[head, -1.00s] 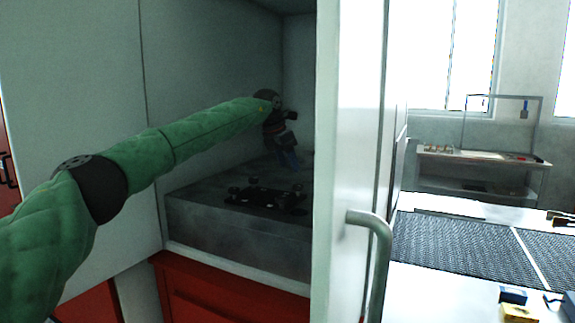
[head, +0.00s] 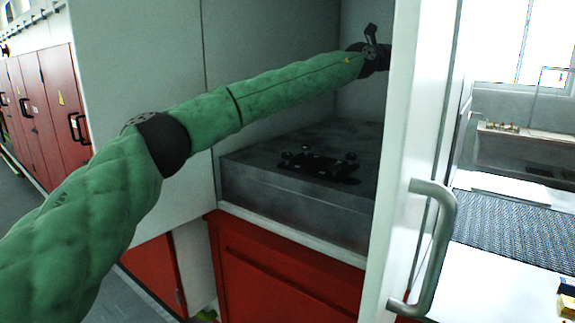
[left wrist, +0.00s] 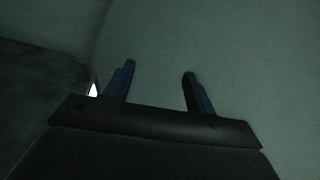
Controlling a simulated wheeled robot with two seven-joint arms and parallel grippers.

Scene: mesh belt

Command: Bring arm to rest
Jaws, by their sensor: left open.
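My left arm (head: 240,108), in a green quilted sleeve, reaches from the left into an open cabinet in the head view. Its dark wrist is high inside, above the grey slab, close to the door's edge. The fingers are not clear there. In the left wrist view my left gripper (left wrist: 159,69) is open, its two blue-grey fingers apart with nothing between them. A plain dim wall fills most of that view beyond the fingers. My right gripper is in neither view.
A black fixture (head: 318,163) with small knobs lies on the grey slab (head: 290,198) inside the cabinet. The white door (head: 410,140) with its metal handle (head: 444,235) stands open to the right of the arm. A mesh belt (head: 510,228) lies beyond it.

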